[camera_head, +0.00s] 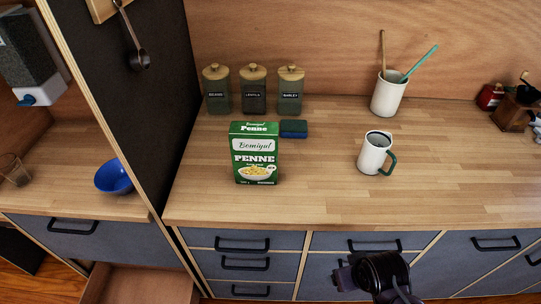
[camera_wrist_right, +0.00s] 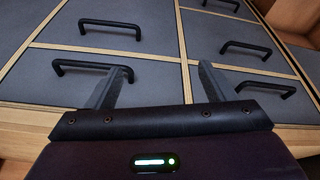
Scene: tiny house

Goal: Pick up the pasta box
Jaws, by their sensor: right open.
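The pasta box (camera_head: 254,153) is green and white, labelled Penne. It stands upright on the wooden counter, left of centre in the head view. My right gripper (camera_head: 345,274) is in front of the drawers, below the counter's front edge, to the lower right of the box and well apart from it. In the right wrist view my right gripper (camera_wrist_right: 157,85) has its two fingers spread with nothing between them, facing grey drawer fronts. The pasta box does not show in the right wrist view. My left gripper is in neither view.
A dark blue sponge (camera_head: 293,129) lies just right of the box, and several canisters (camera_head: 253,90) stand behind it. A white mug (camera_head: 375,153) and a utensil pot (camera_head: 388,96) are further right. A dark partition (camera_head: 130,90) rises at left. Counter (camera_head: 320,200) in front is clear.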

